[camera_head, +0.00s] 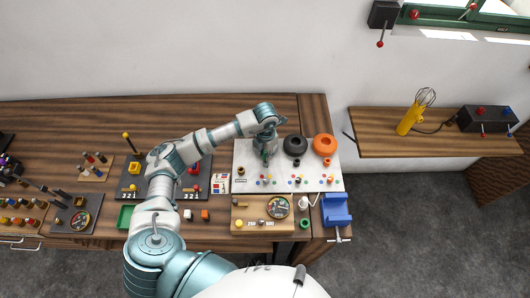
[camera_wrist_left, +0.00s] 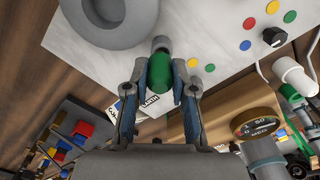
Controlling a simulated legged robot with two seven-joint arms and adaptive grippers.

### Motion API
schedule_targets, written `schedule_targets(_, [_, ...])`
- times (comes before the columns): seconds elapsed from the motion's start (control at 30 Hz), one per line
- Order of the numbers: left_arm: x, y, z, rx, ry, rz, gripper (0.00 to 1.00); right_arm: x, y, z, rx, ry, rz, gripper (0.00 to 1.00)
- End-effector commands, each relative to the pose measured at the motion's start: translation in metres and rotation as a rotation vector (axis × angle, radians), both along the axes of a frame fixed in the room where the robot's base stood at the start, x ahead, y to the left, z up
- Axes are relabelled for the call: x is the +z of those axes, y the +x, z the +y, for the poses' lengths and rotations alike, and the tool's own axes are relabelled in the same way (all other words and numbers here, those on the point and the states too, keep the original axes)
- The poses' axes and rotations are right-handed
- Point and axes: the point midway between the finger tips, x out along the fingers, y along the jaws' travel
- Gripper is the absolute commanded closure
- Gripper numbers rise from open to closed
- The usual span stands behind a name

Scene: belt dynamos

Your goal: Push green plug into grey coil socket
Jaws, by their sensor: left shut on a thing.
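My left gripper (camera_head: 265,153) is over the left part of the white board. It is shut on the green plug (camera_wrist_left: 160,74), whose rounded green body sits between the two fingers in the left wrist view. A small grey round part (camera_wrist_left: 161,44) shows right at the far end of the plug, at the base of the grey coil (camera_wrist_left: 110,15). I cannot tell how deep the plug sits in it. In the head view my arm mostly hides the grey coil. My right gripper is not in view.
A wooden board with a round meter (camera_head: 278,207) and a blue vise (camera_head: 335,209) stand in front. A green tray (camera_head: 125,217) is at the left.

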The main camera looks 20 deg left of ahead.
Motion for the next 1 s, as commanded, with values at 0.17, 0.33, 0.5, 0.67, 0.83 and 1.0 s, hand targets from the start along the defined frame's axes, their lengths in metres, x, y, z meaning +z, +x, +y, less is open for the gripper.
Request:
schedule_targets(0.17, [-0.003, 0.0, -0.001, -0.001, 0.0, 0.0, 1.0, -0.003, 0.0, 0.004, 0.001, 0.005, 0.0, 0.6])
schedule_targets(0.33, [-0.007, 0.0, 0.0, -0.001, -0.001, 0.0, 1.0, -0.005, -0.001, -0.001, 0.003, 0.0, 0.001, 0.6])
schedule_targets(0.5, [-0.004, 0.0, 0.0, -0.002, -0.002, 0.002, 1.0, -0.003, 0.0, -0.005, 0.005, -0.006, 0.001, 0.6])
schedule_targets(0.67, [0.002, 0.0, 0.0, -0.001, -0.001, 0.0, 1.0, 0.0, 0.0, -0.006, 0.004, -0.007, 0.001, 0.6])
schedule_targets(0.83, [0.004, 0.0, 0.0, -0.001, -0.001, 0.0, 1.0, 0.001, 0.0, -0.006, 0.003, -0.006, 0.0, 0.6])
schedule_targets(1.0, [0.003, 0.0, 0.0, -0.001, 0.0, 0.0, 1.0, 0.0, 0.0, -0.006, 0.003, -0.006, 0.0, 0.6])
